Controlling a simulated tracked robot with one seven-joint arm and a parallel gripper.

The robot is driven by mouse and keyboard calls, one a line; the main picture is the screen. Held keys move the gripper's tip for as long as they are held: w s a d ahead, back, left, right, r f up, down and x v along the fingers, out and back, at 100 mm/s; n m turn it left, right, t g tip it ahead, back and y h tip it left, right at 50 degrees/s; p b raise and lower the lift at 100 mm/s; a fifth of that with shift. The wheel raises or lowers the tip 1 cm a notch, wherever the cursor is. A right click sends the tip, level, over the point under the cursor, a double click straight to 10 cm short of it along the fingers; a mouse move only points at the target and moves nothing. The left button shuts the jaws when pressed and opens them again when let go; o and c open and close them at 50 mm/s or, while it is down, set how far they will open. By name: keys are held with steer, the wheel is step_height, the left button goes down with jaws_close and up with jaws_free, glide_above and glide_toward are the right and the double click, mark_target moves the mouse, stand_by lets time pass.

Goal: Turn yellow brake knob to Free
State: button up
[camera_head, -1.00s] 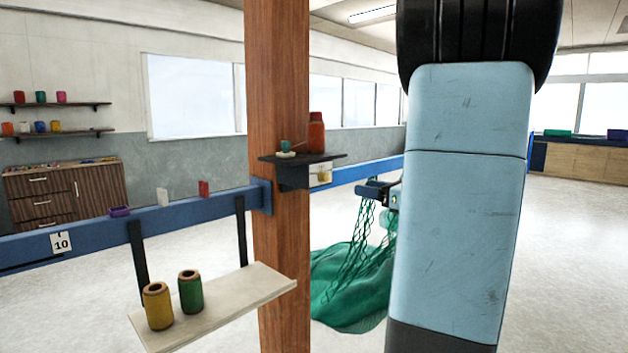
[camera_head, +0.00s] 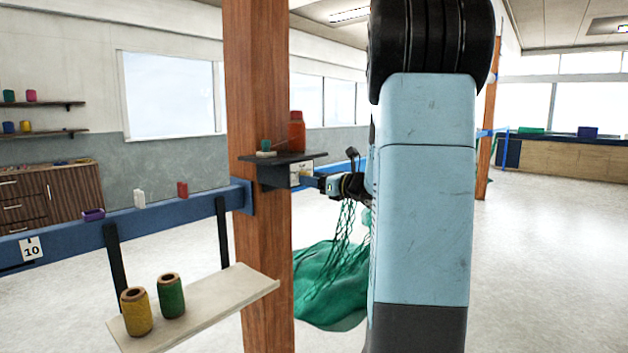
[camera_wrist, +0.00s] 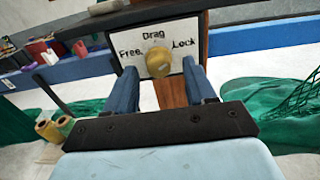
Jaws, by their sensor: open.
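The yellow brake knob (camera_wrist: 159,62) shows in the wrist view in front of a white plate (camera_wrist: 132,40) marked Free on the left, Drag at the top and Lock on the right. My gripper (camera_wrist: 162,76) is open, with one blue finger on each side below the knob. I cannot tell whether a finger touches it, and the knob's pointing direction is unclear. In the head view my gripper (camera_head: 318,184) is beside the plate (camera_head: 301,174) under the dark shelf on the wooden post, and it hides the knob.
The dark shelf (camera_head: 290,158) above the plate carries a red-brown bottle (camera_head: 297,131). The wooden post (camera_head: 262,230) stands left of my arm. A lower pale shelf (camera_head: 215,305) holds a yellow and a green spool. Green netting (camera_head: 330,285) hangs and lies beyond.

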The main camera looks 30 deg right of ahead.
steer(key=shift+w+a, duration=0.2)
steer(key=shift+w, duration=0.3)
jaws_close()
